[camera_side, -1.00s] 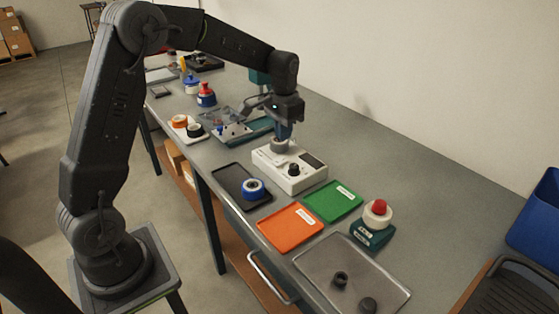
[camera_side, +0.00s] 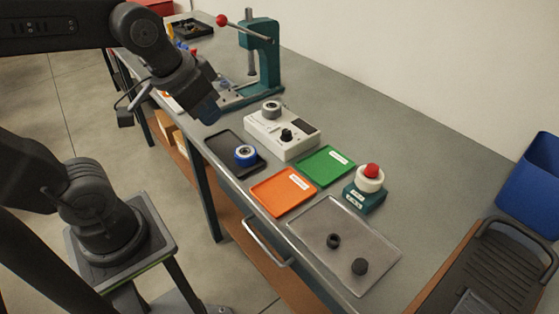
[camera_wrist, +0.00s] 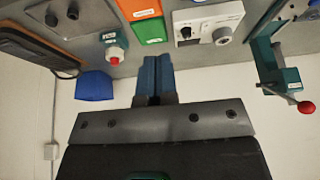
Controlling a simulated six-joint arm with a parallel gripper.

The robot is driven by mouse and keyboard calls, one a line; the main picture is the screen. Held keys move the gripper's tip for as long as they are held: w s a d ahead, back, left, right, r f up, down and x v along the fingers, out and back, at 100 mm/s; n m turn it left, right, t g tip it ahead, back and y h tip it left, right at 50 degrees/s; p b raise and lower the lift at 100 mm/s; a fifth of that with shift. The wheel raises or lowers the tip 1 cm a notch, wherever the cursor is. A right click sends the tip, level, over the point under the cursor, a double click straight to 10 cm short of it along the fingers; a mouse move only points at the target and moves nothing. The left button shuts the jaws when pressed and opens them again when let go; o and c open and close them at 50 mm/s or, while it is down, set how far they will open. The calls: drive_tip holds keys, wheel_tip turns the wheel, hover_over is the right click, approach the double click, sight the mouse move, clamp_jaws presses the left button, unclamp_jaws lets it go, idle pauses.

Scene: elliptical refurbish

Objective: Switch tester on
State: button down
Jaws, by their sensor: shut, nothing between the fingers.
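The tester (camera_side: 262,129) is a white box on the bench with a black knob (camera_side: 286,135) and a dark window (camera_side: 304,124). A grey ring-shaped part (camera_side: 271,108) sits on its far left end. In the wrist view the tester (camera_wrist: 195,16) is at the upper right, with the knob (camera_wrist: 186,32) and the grey part (camera_wrist: 222,36) showing. My gripper (camera_side: 209,115) is left of the tester and apart from it in the side view. In the wrist view its blue fingers (camera_wrist: 155,75) are together and empty. The knob's setting is too small to read.
A black tray with a blue ring (camera_side: 245,153) lies before the tester. Orange (camera_side: 284,191) and green (camera_side: 325,166) trays, a red-topped button (camera_side: 371,171) and a metal tray (camera_side: 340,280) stand right of it. A green press (camera_side: 264,60) stands behind left.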

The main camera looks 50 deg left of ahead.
drive_tip(key=s, duration=0.1)
drive_tip(key=s+f, duration=0.1)
drive_tip(key=shift+s+d+t, duration=0.3)
drive_tip(key=shift+s, duration=0.05)
drive_tip(key=w+a+r+n+g, duration=0.1)
drive_tip(key=w+a+r+n, duration=0.1)
drive_tip(key=w+n, duration=0.3)
drive_tip(key=w+a+r+n+g, duration=0.15)
drive_tip(key=w+n, duration=0.25)
drive_tip(key=w, duration=0.4)
drive_tip(key=w+a+f+n+g, duration=0.1)
drive_tip(key=w+a+f+n, duration=0.1)
drive_tip(key=w+a+n, duration=0.2)
drive_tip(key=w+a+f+n+g, duration=0.2)
drive_tip(key=w+a+f+n, duration=0.1)
drive_tip(key=w, duration=0.5)
drive_tip(key=shift+w+a+f+n, duration=0.35)
drive_tip(key=shift+a+n, duration=0.15)
drive_tip(key=shift+n, duration=0.5)
